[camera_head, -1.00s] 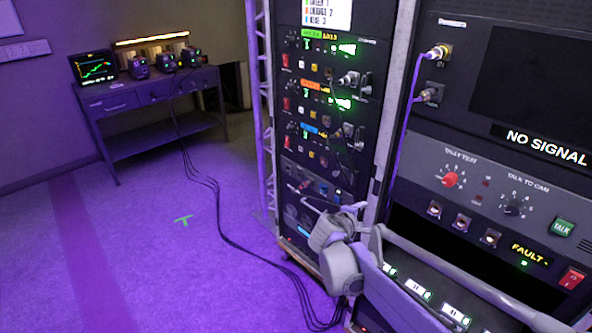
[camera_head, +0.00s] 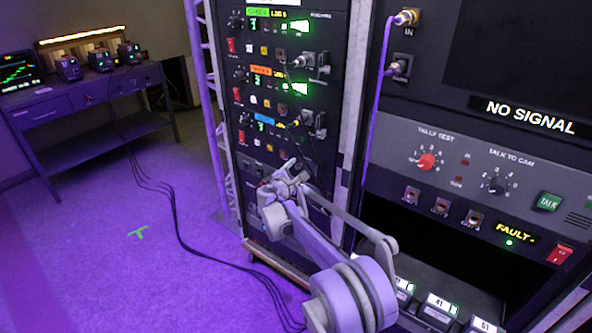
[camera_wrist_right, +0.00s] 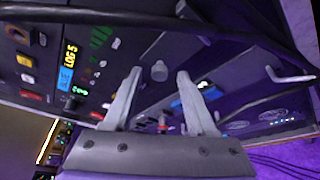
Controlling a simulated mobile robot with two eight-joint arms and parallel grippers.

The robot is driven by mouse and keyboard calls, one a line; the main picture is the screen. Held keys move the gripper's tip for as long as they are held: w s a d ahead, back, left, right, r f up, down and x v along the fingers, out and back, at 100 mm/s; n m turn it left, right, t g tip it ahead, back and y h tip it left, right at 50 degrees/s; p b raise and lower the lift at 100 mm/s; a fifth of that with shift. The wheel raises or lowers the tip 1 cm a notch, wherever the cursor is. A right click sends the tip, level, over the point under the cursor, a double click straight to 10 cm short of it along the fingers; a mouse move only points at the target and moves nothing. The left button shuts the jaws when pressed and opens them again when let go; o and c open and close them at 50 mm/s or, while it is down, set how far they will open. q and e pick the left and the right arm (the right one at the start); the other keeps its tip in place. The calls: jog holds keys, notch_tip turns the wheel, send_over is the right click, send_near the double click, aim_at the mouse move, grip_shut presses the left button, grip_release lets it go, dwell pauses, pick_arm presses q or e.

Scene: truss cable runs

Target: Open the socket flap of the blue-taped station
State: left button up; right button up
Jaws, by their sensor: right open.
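The blue-taped station is the lowest of three similar rows in the left rack; its blue tape (camera_head: 264,118) shows in the head view, with a connector and socket hardware (camera_head: 314,121) at its right. In the right wrist view, its blue tape (camera_wrist_right: 66,78) sits beside yellow "LOG 5" lettering. My right gripper (camera_head: 291,171) is in front of the rack, just below this row. In the wrist view the right gripper (camera_wrist_right: 158,76) is open, with a small grey knob (camera_wrist_right: 159,71) showing between its fingertips. I cannot make out the flap's position. My left gripper is not in view.
A dark cable (camera_wrist_right: 270,93) crosses the panel right of the fingers, and another dark bar or cable (camera_wrist_right: 100,14) runs along the top. The right rack (camera_head: 400,160) stands close beside my arm. Cables (camera_head: 172,210) lie on the floor; the floor at left is mostly clear.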

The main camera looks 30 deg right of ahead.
jog(key=shift+x, duration=0.85)
grip_shut()
dwell(0.8)
